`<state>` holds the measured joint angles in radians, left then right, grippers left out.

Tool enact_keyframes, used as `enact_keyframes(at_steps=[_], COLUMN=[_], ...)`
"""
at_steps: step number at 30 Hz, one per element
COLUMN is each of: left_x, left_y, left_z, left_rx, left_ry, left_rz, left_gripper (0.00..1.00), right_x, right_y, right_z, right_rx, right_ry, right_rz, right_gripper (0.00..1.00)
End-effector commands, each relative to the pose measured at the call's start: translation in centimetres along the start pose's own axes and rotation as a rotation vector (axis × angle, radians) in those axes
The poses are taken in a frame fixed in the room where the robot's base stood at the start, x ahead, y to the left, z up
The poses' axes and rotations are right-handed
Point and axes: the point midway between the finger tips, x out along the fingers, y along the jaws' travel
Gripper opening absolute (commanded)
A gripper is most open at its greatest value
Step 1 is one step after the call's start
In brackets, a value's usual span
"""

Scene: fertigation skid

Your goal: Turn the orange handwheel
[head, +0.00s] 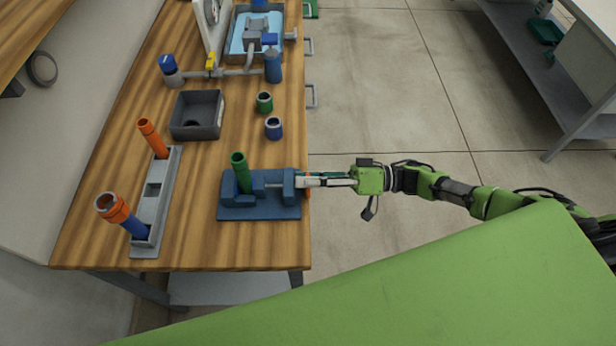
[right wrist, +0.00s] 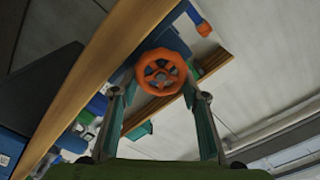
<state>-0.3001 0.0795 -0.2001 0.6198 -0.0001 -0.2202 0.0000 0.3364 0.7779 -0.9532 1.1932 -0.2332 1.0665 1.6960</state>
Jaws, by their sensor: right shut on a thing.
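The orange handwheel (right wrist: 161,72) sits at the end of a blue vise. In the right wrist view its spoked face is towards me, between my two fingers. In the head view only a thin orange edge of it shows at the table's right edge. My right gripper (head: 308,180), also in the right wrist view (right wrist: 160,95), is shut on the handwheel's rim from the right side. The blue vise (head: 260,211) stands on the wooden table, with an upright green tube (head: 240,171) at its jaws. My left gripper is not in view.
Left of the vise, a grey rack (head: 147,212) holds orange-topped tubes. Open floor (head: 400,90) lies right of the wooden table (head: 85,245).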

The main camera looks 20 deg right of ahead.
Motion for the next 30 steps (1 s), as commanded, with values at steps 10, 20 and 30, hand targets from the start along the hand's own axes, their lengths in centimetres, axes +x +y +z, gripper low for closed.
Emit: enact_keyframes(at_steps=[10, 20, 30], left_x=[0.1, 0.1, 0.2], left_y=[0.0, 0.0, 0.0], left_z=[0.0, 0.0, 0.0], left_rx=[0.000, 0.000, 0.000], left_ry=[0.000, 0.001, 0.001], left_rz=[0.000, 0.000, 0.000], left_gripper=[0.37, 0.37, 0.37], right_x=[-0.1, -0.2, -0.5], right_y=[0.3, 0.3, 0.4], right_z=[2.0, 2.0, 1.0], right_rx=[0.018, 0.018, 0.010], right_ry=[-0.029, -0.029, -0.012], right_rz=[0.008, 0.009, 0.008], right_gripper=[0.19, 0.49, 0.49])
